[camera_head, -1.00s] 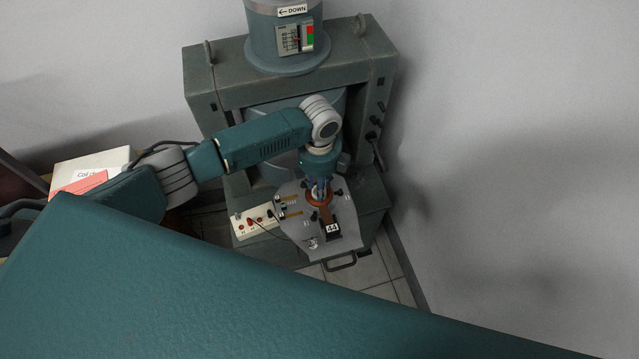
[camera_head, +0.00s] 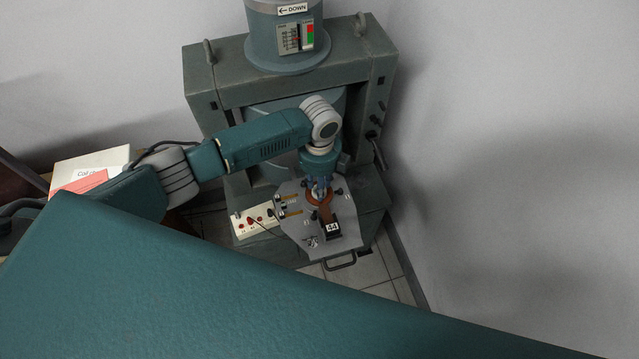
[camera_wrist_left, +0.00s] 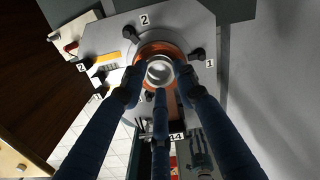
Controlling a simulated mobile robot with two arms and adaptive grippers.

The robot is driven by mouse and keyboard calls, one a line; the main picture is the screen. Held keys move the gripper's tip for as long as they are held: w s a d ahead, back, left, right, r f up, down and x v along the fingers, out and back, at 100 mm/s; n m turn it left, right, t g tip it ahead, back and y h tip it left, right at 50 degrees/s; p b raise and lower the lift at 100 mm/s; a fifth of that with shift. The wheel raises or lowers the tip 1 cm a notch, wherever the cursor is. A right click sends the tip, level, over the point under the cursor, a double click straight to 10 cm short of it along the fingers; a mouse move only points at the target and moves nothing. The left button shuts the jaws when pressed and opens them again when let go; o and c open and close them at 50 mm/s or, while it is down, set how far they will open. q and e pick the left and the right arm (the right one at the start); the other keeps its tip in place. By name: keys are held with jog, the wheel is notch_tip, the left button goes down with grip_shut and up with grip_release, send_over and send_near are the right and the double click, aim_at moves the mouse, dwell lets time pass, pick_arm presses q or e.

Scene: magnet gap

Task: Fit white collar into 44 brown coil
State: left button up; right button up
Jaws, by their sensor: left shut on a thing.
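The brown coil (camera_head: 327,201) lies on a grey plate (camera_head: 300,232), with a black block labelled 44 at its near end. In the left wrist view the coil's orange-brown ring (camera_wrist_left: 148,49) surrounds the white collar (camera_wrist_left: 160,72), which looks pale and round. My left gripper (camera_head: 319,190) comes down over the ring, its blue fingers (camera_wrist_left: 160,88) closed around the collar. The fingers hide part of the collar's edge, and I cannot tell how deep it sits in the ring. My right gripper is not in view.
The plate sits on a large grey machine (camera_head: 288,85) with an upper column. Black knobs (camera_wrist_left: 197,54) stand around the ring. A white switch box (camera_head: 253,220) is at the plate's left. A white box (camera_head: 95,165) with a red sheet stands far left.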

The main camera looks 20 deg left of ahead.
pick_arm(q)
jog(key=shift+f, duration=0.4)
jog(key=o, duration=1.1)
jog(key=shift+r, duration=0.1)
notch_tip(320, 180, up, 12)
jog(key=shift+f, duration=0.1)
